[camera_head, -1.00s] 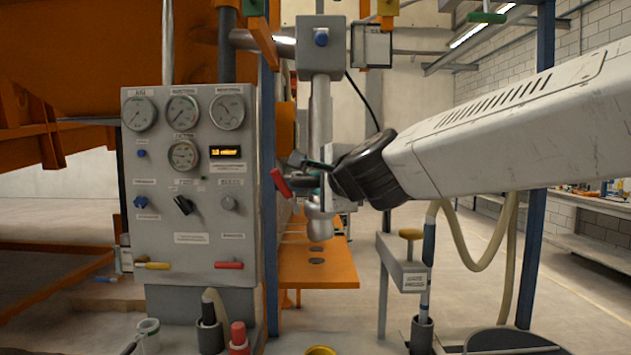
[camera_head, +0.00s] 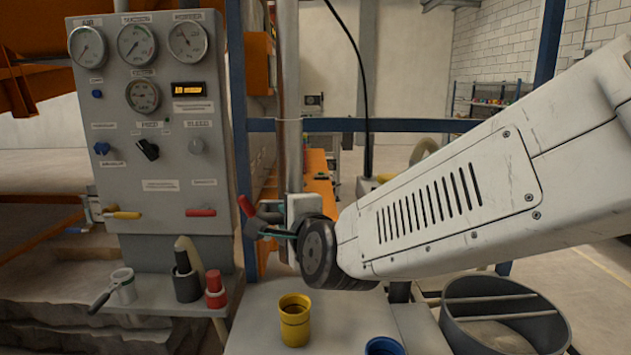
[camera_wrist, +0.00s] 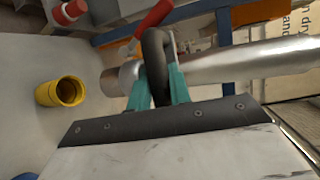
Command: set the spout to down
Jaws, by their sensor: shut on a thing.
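A dark curved tube that looks like the spout (camera_wrist: 155,50) stands beside a silver pipe (camera_wrist: 240,62) in the wrist view. My gripper (camera_wrist: 158,92) has its teal fingers either side of this tube and is shut on it. In the head view my gripper (camera_head: 270,234) is at the foot of the vertical pipe (camera_head: 289,150), and my wrist hides most of the spout. A red lever handle (camera_head: 247,206) is just left of the fingers; it also shows beyond the tube in the wrist view (camera_wrist: 154,18). Which way the spout's mouth points is hard to tell.
A grey gauge panel (camera_head: 150,190) is on the left. A yellow cup (camera_head: 294,320) and a blue cup (camera_head: 384,346) stand on the bench below. A round grey bin (camera_head: 500,315) is at lower right. A blue post (camera_head: 238,120) stands behind the gripper.

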